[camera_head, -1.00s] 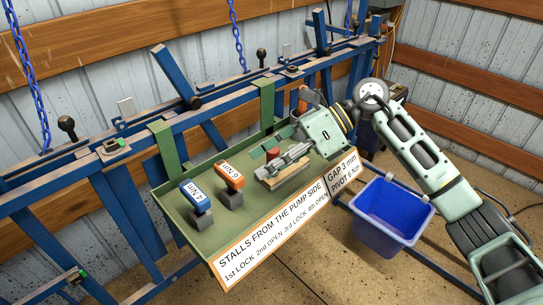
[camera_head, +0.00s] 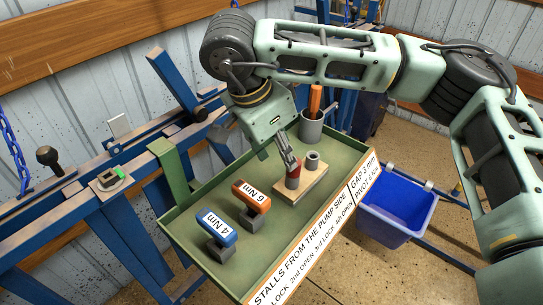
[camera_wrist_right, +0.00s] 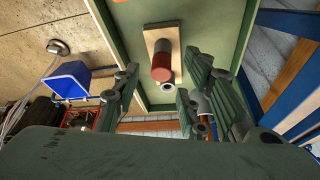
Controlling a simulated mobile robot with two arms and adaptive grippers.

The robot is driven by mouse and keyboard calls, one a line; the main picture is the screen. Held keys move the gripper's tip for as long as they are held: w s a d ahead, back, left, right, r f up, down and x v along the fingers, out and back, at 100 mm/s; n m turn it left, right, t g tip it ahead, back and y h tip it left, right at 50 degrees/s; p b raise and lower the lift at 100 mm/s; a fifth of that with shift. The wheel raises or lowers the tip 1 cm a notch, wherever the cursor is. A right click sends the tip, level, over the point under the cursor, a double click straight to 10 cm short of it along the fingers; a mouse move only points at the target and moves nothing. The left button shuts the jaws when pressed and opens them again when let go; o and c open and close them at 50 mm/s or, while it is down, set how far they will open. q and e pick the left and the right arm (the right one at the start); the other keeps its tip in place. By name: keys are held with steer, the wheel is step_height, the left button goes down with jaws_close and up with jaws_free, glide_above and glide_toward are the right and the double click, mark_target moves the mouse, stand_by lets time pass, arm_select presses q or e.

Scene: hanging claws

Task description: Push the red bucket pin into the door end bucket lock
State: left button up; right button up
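The red bucket pin (camera_head: 292,182) stands on a wooden block (camera_head: 313,188) on the green tray, beside a short grey sleeve (camera_head: 313,160). In the right wrist view the red pin (camera_wrist_right: 161,66) shows with a grey upper part, between and beyond the spread fingers. My right gripper (camera_head: 288,157) is open and points down just above the pin; its fingers partly hide the pin in the head view. The fingers (camera_wrist_right: 163,80) show no clear contact with it. I cannot single out the door end bucket lock. My left gripper is out of view.
The green tray (camera_head: 195,188) also bears a blue 4 Nm handle (camera_head: 216,229), an orange 6 Nm handle (camera_head: 251,196) and a grey cup (camera_head: 311,126). A blue bucket (camera_head: 397,203) hangs at right. Blue rails and a black-knobbed lever (camera_head: 48,157) stand at left.

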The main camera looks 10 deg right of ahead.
mark_target(293, 173)
steer(key=shift+h, duration=0.3)
steer(key=p+x, duration=0.1)
steer(key=x, duration=0.2)
steer(key=d+p+x, duration=0.1)
steer(key=x, duration=0.3)
steer(key=shift+w+r, duration=0.2)
steer(key=shift+r, duration=0.1)
steer(key=shift+d+f, duration=0.2)
steer(key=shift+f, duration=0.15)
steer(key=shift+c, duration=0.3)
jaws_close()
